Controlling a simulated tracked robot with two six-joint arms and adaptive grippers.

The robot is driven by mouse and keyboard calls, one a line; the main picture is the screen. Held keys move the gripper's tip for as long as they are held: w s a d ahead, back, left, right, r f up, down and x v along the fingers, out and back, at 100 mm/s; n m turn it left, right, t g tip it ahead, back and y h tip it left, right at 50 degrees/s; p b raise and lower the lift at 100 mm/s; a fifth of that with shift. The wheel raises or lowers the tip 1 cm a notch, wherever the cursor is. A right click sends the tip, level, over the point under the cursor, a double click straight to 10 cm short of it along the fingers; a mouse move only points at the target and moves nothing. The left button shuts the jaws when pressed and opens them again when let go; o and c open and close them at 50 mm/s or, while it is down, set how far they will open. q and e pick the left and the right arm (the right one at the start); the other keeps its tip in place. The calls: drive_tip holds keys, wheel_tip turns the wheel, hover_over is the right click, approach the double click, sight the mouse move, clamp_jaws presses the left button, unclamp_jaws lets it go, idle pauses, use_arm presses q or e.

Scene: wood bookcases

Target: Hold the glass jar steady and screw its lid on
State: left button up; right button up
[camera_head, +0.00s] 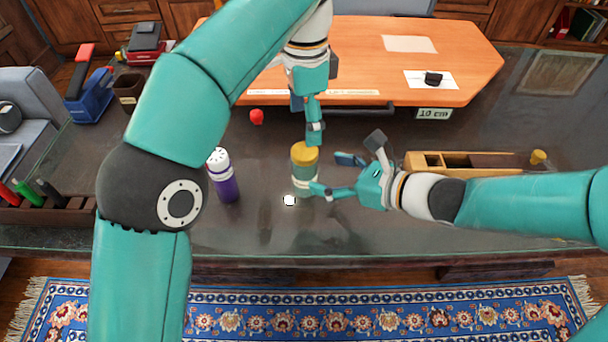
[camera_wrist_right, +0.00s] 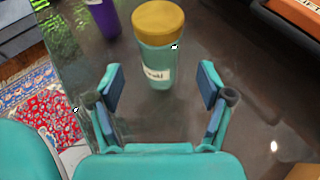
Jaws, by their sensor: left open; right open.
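The glass jar (camera_head: 304,180) stands upright on the dark glass-topped desk, with a white label. Its yellow lid (camera_head: 305,152) sits on top; I cannot tell whether it is threaded. The right wrist view also shows the jar (camera_wrist_right: 155,58) and lid (camera_wrist_right: 158,22) ahead, between and beyond the finger pads. My right gripper (camera_head: 333,174) is open and empty, to the right of the jar, its fingers apart from it; it also shows in the wrist view (camera_wrist_right: 160,78). My left gripper (camera_head: 315,128) is open, pointing down just above and behind the lid; its fingers partly overlap in view.
A purple bottle (camera_head: 223,177) with a white cap stands left of the jar. A red object (camera_head: 257,117) lies behind. A wooden organizer (camera_head: 470,164) is at right. An orange board (camera_head: 440,65) covers the back. The desk's front edge is near the jar.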

drive_tip(key=v, duration=0.5)
drive_tip(key=shift+d, duration=0.1)
drive_tip(key=shift+f, duration=0.1)
idle(0.3)
